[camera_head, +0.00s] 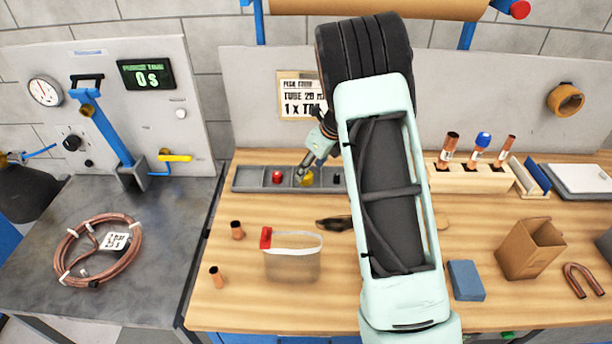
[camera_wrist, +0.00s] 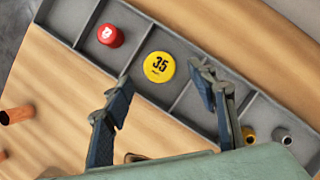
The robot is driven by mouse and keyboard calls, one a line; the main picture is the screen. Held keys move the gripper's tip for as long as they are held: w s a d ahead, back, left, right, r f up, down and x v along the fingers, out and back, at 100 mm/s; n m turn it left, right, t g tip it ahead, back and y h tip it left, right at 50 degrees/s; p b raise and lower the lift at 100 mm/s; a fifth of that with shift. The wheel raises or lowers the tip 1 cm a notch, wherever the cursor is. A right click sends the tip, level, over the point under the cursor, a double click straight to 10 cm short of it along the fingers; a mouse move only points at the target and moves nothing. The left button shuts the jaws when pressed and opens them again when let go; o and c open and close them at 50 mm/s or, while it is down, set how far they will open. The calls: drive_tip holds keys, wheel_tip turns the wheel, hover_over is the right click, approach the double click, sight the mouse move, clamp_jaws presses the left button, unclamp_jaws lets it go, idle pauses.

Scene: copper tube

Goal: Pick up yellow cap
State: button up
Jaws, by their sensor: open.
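The yellow cap (camera_wrist: 159,66) is round, marked 35, and lies in a compartment of the grey tray (camera_wrist: 72,22). In the head view the yellow cap (camera_head: 305,178) shows partly behind my gripper (camera_head: 305,172). In the wrist view my gripper (camera_wrist: 165,105) is open, with its two dark fingers apart and nothing between them. The cap appears just beyond the fingertips, nearer the middle of the gap; I cannot tell the exact height of the fingers above it.
A red cap (camera_wrist: 110,35) sits in the compartment to the left. Small metal fittings (camera_wrist: 283,135) lie to the right. A clear bag with a red clip (camera_head: 292,262) and copper pieces (camera_head: 237,230) are on the wooden bench. A wall panel stands behind the tray.

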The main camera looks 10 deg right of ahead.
sight(307, 175)
drive_tip(key=shift+x, duration=1.65)
drive_tip(key=shift+w, duration=0.1)
drive_tip(key=c, duration=0.8)
drive_tip(key=shift+r, duration=0.1)
drive_tip(key=shift+c, duration=0.2)
